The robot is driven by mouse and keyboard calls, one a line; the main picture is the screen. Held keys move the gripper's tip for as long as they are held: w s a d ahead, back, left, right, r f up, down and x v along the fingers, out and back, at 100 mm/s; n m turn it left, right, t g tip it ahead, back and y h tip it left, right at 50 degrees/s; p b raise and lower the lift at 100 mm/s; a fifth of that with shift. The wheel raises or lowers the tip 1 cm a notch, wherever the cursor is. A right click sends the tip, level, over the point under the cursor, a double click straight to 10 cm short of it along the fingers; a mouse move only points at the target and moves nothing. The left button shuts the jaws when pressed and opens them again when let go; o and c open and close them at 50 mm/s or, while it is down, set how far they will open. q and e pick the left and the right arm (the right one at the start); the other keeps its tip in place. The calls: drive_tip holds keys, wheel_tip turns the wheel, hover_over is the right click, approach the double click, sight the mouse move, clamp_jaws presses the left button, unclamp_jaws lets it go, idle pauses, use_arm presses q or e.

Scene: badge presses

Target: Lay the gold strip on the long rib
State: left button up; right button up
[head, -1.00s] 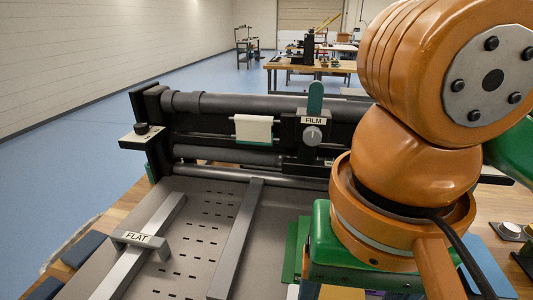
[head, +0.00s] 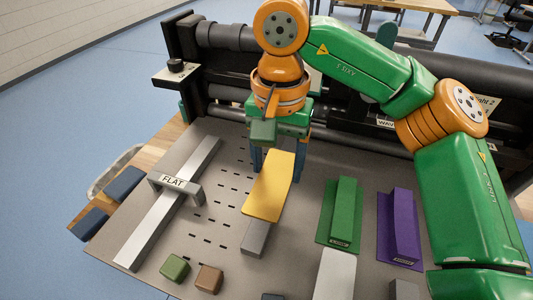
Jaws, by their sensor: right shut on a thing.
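The gold strip (head: 268,190) is a flat yellow piece over the middle of the grey bed. My right gripper (head: 275,165) is at its far end and is shut on it; the fingers are partly hidden behind the strip. A dark grey raised rib (head: 255,240) runs lengthwise under the strip, and its near end sticks out. The strip lies along the rib's line and hides its middle part. I cannot tell whether strip and rib touch. My left gripper is not in view.
A silver bar (head: 160,225) under a FLAT bracket (head: 173,184) lies left. A green piece (head: 342,212) and a purple piece (head: 399,225) stand right. An olive block (head: 175,267) and a brown block (head: 208,279) sit in front. A black roller press (head: 225,60) closes the back.

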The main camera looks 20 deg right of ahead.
sight(276, 158)
drive_tip(key=w+f, duration=0.1)
drive_tip(key=f, duration=0.1)
drive_tip(key=w+d+f+p, duration=0.1)
drive_tip(key=w+f, duration=0.1)
drive_tip(key=shift+w, duration=0.1)
wheel_tip(276, 158, down, 3)
drive_tip(key=shift+r, duration=0.1)
drive_tip(key=shift+f, duration=0.4)
drive_tip(key=o, duration=1.4)
drive_tip(key=shift+r, duration=0.4)
wheel_tip(276, 158, up, 6)
drive_tip(key=shift+r, duration=0.15)
wheel_tip(276, 158, up, 5)
drive_tip(key=shift+a+r+p, duration=0.1)
drive_tip(key=shift+r+p, duration=0.1)
drive_tip(key=shift+p, duration=0.35)
